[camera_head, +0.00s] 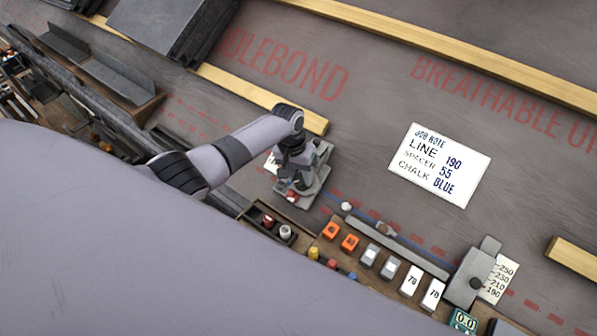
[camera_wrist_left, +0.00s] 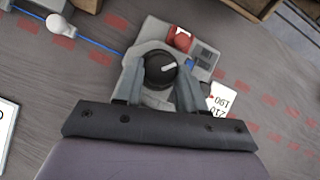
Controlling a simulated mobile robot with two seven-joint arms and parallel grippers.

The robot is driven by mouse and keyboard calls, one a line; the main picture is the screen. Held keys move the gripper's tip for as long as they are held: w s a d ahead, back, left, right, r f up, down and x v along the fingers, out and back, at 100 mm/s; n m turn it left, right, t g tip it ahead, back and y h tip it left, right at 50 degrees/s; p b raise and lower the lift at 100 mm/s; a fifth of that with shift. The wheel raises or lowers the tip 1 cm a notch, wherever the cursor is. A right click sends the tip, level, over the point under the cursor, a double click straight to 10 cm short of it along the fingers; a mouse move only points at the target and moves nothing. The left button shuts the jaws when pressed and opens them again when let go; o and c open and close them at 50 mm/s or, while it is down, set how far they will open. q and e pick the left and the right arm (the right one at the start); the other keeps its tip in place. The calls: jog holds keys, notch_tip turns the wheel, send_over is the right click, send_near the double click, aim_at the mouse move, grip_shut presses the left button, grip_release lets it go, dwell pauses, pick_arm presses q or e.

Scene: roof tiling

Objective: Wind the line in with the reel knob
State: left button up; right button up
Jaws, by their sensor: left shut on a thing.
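My left gripper (camera_head: 293,172) reaches down over a grey reel device (camera_head: 314,187) on the dark membrane. In the left wrist view, its two fingers (camera_wrist_left: 158,80) are shut on the sides of a dark round knob (camera_wrist_left: 160,69) with a white mark. The grey body (camera_wrist_left: 152,34) carries a red part (camera_wrist_left: 181,39) beside the knob. A blue line (camera_wrist_left: 98,45) runs from the device along the membrane past a white round knob (camera_wrist_left: 61,27); this knob also shows in the head view (camera_head: 346,206). My right gripper is not in view.
A second grey device (camera_head: 470,278) with a number scale (camera_head: 500,278) stands at lower right. A job note (camera_head: 439,165) lies on the membrane. A tray of orange, grey and white blocks (camera_head: 368,256) lies below the line. Wooden battens (camera_head: 450,48) cross the back.

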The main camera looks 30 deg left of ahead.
pick_arm(q)
jog(key=shift+m+y, duration=0.4)
jog(key=shift+m, duration=0.2)
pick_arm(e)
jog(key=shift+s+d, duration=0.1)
pick_arm(q)
jog(key=o, duration=1.1)
jog(key=shift+c, duration=0.2)
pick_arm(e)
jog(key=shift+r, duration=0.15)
